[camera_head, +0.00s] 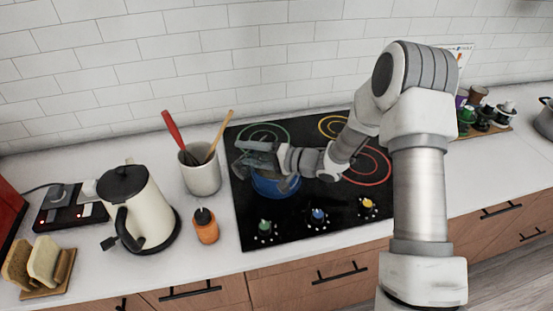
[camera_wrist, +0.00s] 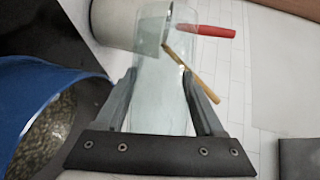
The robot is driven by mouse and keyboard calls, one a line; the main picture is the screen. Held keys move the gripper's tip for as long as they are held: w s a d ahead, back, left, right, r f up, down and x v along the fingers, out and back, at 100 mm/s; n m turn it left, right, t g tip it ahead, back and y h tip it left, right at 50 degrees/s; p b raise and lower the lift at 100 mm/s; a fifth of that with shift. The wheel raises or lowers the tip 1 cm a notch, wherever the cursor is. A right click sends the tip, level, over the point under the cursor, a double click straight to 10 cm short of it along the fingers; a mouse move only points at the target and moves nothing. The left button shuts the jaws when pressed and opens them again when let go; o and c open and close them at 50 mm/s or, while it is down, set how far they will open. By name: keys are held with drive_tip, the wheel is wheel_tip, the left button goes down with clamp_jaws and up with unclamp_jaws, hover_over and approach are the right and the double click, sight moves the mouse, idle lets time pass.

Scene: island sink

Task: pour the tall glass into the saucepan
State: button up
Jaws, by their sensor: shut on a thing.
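The tall glass (camera_wrist: 160,105) is clear and pale, and it stands between my fingers in the wrist view. My gripper (camera_wrist: 158,74) is shut on it; the gripper also shows in the head view (camera_head: 256,158). The blue saucepan (camera_wrist: 38,82) is close at the left in the wrist view, with speckled grey-brown matter inside. In the head view the saucepan (camera_head: 270,186) sits on the cooktop's left part, below my gripper and partly hidden by it. The glass is hard to make out there, and its tilt and contents cannot be told.
A grey utensil crock (camera_head: 201,175) with red and wooden handles stands left of the cooktop (camera_head: 300,220). An orange bottle (camera_head: 206,229), a cream kettle (camera_head: 142,205) and a toast rack (camera_head: 45,267) are farther left. The cooktop's front right is clear of cookware.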

drive_tip(key=s+a+f+n+t+h+b, duration=0.1)
drive_tip(key=n+h+b, duration=0.1)
drive_tip(key=b, duration=0.4)
drive_tip(key=s+a+f+n+t+h+b, duration=0.1)
drive_tip(key=n+t+h+b, duration=0.1)
drive_tip(key=n+b, duration=0.3)
drive_tip(key=s+a+f+n+t+h+b, duration=0.1)
drive_tip(key=n+h+b, duration=0.1)
drive_tip(key=b, duration=0.7)
drive_tip(key=shift+s+f+n, duration=0.1)
drive_tip(key=shift+f+n, duration=0.3)
drive_tip(key=shift+n, duration=0.5)
drive_tip(key=shift+s+t+b, duration=0.1)
drive_tip(key=shift+t+b, duration=0.2)
drive_tip(key=shift+b, duration=0.4)
